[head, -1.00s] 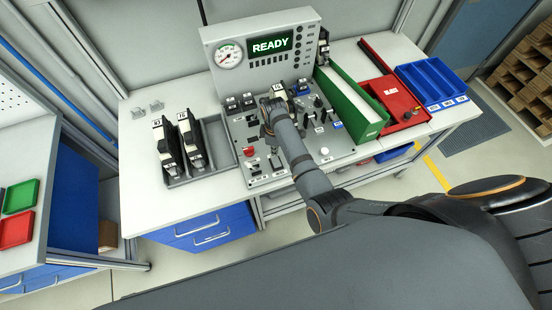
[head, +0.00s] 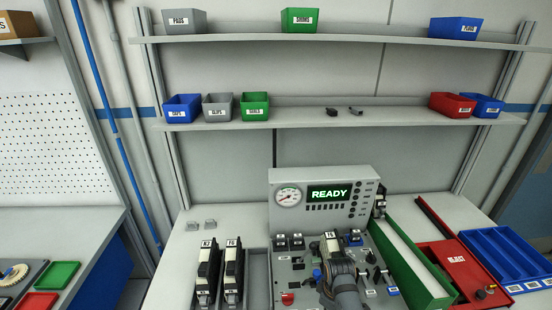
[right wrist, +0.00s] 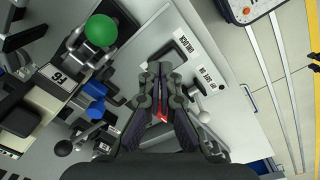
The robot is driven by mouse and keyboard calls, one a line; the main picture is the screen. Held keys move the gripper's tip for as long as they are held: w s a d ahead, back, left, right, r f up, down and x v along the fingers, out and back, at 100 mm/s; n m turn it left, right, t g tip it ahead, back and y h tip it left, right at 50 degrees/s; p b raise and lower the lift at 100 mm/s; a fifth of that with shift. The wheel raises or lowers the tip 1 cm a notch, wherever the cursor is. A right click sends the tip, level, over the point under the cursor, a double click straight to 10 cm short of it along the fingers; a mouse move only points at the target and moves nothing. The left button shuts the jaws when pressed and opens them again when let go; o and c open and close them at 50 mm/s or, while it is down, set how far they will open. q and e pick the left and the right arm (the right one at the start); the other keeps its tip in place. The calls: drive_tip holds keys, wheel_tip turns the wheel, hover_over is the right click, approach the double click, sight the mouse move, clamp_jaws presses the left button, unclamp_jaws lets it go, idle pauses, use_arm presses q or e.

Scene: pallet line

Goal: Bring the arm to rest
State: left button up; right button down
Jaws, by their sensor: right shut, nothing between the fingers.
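My right gripper (right wrist: 161,75) is shut and empty in the right wrist view, over the control panel (right wrist: 150,28). A red part shows between its finger links. In the head view my right arm comes up from the bottom edge, and the right gripper (head: 325,282) is small and partly hidden over the panel, just below a black module (head: 331,243) with a white label. My left gripper is in neither view.
The console (head: 285,213) reads READY. Two black modules (head: 207,270) stand left of the panel. A green bin (head: 412,262), a red tray (head: 452,262) and a blue tray (head: 503,258) lie to the right. Shelves (head: 300,122) with bins hang above. A green knob (right wrist: 100,30) stands near the gripper.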

drive_tip(key=s+d+r+m+t, duration=0.25)
drive_tip(key=s+r+m, duration=0.25)
drive_tip(key=s, duration=0.4)
drive_tip(key=s+d+r+m+t, duration=0.1)
drive_tip(key=s+d+r+m, duration=0.3)
drive_tip(key=s+r, duration=0.3)
drive_tip(key=s+d+f+g+b, duration=0.15)
drive_tip(key=f+b, duration=0.25)
drive_tip(key=f, duration=1.4)
drive_tip(key=s+d+f+b, duration=0.15)
drive_tip(key=f+b, duration=0.25)
drive_tip(key=f, duration=1.4)
drive_tip(key=s+f+g+b, duration=0.1)
drive_tip(key=s+f+b, duration=0.4)
drive_tip(key=s+f, duration=1.3)
wheel_tip(320, 180, down, 4)
drive_tip(key=shift+s+d+r+m+h, duration=0.25)
drive_tip(key=shift+s+d+m+h, duration=0.05)
drive_tip(key=shift+s+d, duration=0.15)
